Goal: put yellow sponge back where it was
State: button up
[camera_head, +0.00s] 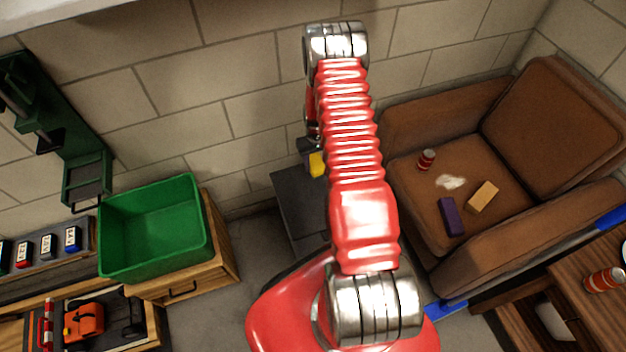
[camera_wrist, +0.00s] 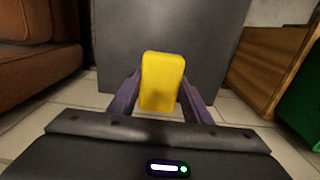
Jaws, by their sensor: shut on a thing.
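The yellow sponge (camera_wrist: 161,82) stands upright between the two purple fingers of my gripper (camera_wrist: 160,97) in the wrist view. The fingers are shut on its sides. In the head view a small part of the sponge (camera_head: 317,164) shows left of my red arm, above or beside a dark grey box-like stand (camera_head: 290,190). My arm hides most of the gripper there. In the wrist view a grey flat face (camera_wrist: 215,45) fills the space behind the sponge. I cannot tell whether the sponge touches it.
A brown armchair (camera_head: 410,120) on the right holds a red can (camera_head: 426,160), a purple block (camera_head: 451,216), a tan block (camera_head: 483,196) and a white spot. A green bin (camera_head: 155,265) sits on a wooden drawer cabinet (camera_head: 222,250) on the left. A brick wall is behind.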

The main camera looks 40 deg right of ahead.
aim_at(316, 163)
jog(key=shift+f, duration=2.3)
jog(key=shift+f, duration=2.05)
jog(key=shift+f, duration=0.1)
jog(key=o, duration=0.9)
jog(key=shift+r, duration=6.1)
